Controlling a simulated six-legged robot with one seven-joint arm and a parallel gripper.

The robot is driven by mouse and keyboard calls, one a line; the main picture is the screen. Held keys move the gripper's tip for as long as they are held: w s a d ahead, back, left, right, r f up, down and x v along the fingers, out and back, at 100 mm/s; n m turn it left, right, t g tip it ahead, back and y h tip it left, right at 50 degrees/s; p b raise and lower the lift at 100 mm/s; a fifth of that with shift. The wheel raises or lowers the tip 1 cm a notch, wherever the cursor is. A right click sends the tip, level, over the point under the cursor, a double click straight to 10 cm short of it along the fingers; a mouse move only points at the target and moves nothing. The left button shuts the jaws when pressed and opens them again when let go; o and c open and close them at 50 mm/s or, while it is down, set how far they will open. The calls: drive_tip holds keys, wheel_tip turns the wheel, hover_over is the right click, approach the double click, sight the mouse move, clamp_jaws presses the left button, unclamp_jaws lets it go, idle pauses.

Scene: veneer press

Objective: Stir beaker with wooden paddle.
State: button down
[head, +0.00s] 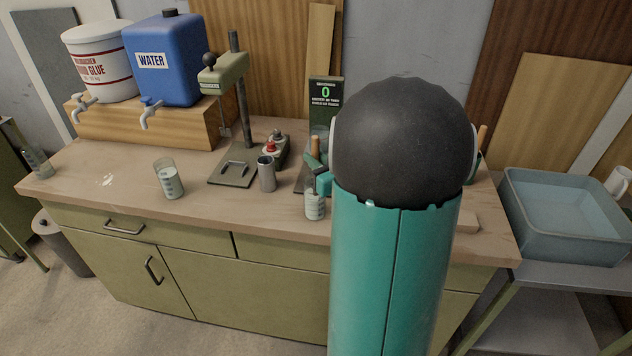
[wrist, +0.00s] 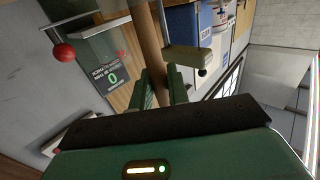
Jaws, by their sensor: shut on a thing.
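A glass beaker (head: 315,207) with pale contents and markings stands near the bench's front edge, just left of my arm. My gripper (head: 320,180) is directly above it, partly hidden by my arm. The gripper is shut on the wooden paddle (head: 316,147), whose handle stands up above the fingers. In the wrist view the round wooden shaft of the paddle (wrist: 148,45) runs between my gripper's fingers (wrist: 160,92). The paddle's lower end is hard to make out, so I cannot tell how deep it is in the beaker.
A metal cup (head: 267,174) and a press (head: 228,75) stand left of the beaker. Another beaker (head: 168,180) stands farther left. A display reading 0 (head: 325,95) is behind. Water tank (head: 165,58) and glue bucket (head: 100,65) sit back left. A basin (head: 565,235) is at right.

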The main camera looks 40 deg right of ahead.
drive_tip(key=shift+r, duration=6.2)
